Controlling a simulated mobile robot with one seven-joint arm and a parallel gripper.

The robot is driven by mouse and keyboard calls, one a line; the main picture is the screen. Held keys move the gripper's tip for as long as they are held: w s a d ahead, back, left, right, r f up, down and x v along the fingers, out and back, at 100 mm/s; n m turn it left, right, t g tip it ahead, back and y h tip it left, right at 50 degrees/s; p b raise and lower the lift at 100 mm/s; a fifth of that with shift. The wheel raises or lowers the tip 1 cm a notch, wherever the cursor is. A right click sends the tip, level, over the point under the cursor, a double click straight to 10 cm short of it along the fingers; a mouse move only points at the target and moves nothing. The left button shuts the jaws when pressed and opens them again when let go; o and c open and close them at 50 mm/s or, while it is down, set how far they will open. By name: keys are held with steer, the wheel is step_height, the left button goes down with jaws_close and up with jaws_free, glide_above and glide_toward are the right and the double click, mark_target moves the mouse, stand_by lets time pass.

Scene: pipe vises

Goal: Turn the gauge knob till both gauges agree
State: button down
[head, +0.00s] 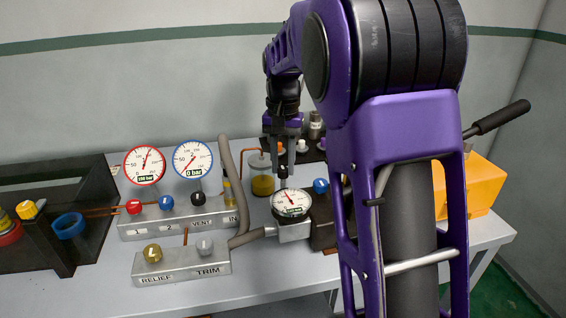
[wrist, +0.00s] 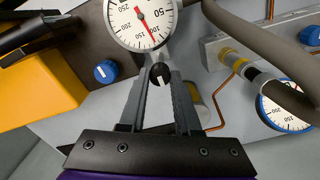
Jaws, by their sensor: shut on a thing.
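My gripper (head: 283,180) reaches down onto the bench. Its fingers are shut on a small black knob with a white mark (wrist: 160,74), beside a white dial gauge (wrist: 143,22). In the head view this gauge (head: 291,203) sits on a metal block, its red needle pointing up and slightly left. A red-rimmed gauge (head: 145,165) and a blue-rimmed gauge (head: 193,158) stand at the back left. The blue-rimmed one has a label reading 0 bar and its needle points down-left; the red-rimmed one's needle points up and slightly right. The fingers partly hide the knob.
The manifold (head: 170,224) carries red, blue and black knobs; a front block (head: 180,268) marked RELIEF and TRIM has two more. A blue knob (head: 321,186) is right of the gripper.

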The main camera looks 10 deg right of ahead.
mark_target(283, 168)
steer(key=shift+r+n, duration=0.1)
steer(key=shift+n, duration=0.2)
steer(key=n+p, duration=0.2)
steer(key=n, duration=0.1)
steer(key=shift+p, duration=0.3)
steer(key=shift+n+p, duration=0.75)
steer(key=shift+n, duration=1.35)
steer(key=c, duration=0.6)
jaws_free()
step_height(283, 168, up, 17)
steer(key=p, duration=0.2)
steer(key=shift+r+p, duration=0.15)
steer(key=shift+p, duration=0.25)
